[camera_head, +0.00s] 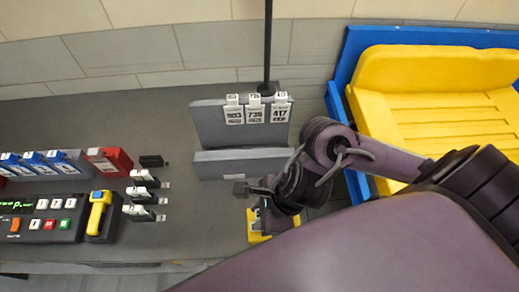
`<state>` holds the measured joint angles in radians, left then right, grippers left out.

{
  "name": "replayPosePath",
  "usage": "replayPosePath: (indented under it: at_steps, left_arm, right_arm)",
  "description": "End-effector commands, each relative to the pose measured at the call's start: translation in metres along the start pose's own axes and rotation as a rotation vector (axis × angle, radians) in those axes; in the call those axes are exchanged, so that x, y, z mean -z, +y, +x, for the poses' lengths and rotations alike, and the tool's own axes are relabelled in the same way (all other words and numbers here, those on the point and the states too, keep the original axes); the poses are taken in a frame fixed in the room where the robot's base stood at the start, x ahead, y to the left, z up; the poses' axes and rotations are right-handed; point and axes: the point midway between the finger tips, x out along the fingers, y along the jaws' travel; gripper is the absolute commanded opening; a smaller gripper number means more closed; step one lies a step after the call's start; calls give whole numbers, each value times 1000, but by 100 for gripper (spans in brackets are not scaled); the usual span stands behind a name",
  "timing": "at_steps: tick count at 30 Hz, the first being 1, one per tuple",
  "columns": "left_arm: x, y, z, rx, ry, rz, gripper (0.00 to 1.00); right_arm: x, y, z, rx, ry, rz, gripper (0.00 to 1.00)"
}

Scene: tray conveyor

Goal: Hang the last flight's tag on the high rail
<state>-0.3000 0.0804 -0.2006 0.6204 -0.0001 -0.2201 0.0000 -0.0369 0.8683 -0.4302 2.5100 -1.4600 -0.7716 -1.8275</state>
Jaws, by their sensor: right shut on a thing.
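Three white tags hang side by side on the top edge of the taller grey rail (210,125): tag 593 (234,115), tag 736 (254,114) and tag 417 (279,112). A lower grey rail (240,163) stands in front of it with no tags showing. My right gripper (258,197) is in front of the lower rail, close above a small yellow object (254,238) on the table. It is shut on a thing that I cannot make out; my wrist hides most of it. My left gripper is not in view.
A dark pole (267,50) rises behind the tall rail. Several small black-and-white pieces (143,195) stand in a column at left, near a yellow handheld device (98,215), a keypad (45,222) and red and blue holders (108,160). A yellow seat (430,75) in a blue frame is at right.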

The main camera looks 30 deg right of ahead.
Motion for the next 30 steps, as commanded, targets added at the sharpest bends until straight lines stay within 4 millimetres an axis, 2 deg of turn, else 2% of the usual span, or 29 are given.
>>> replayPosePath:
  at_steps: [1,24,30]
  left_arm:
    - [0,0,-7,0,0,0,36]
    - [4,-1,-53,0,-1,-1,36]
    - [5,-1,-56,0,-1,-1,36]
  right_arm:
    - [-3,-1,-6,0,0,0,5]
    - [-20,-4,-49,0,0,0,5]
    - [-22,-4,-52,0,0,0,5]
